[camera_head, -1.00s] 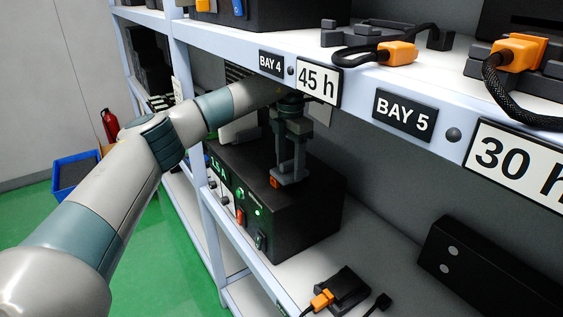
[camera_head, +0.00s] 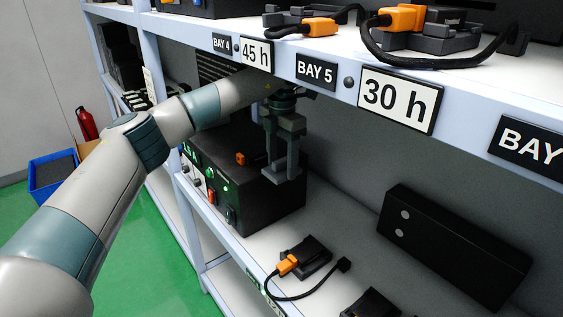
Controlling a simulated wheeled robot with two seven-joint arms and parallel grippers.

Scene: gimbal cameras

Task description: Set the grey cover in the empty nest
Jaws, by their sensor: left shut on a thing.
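My left gripper (camera_head: 283,172) points down in front of the black box on the lower shelf, near the box's right end. Its grey fingers are shut on a small grey piece, apparently the grey cover; it blends with the fingertips and its outline is hard to make out. A black nest-like block (camera_head: 312,252) with an orange plug (camera_head: 288,264) and a cable lies on the lower shelf, right of the box. A second dark block (camera_head: 370,304) is cut off by the bottom edge. I cannot tell which nest is empty. My right gripper is out of view.
The black box (camera_head: 220,160) has green lights and an orange part (camera_head: 240,158) on it. The upper shelf edge (camera_head: 450,120) with bay labels runs just above my gripper. A long black block (camera_head: 450,250) stands at the back right.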

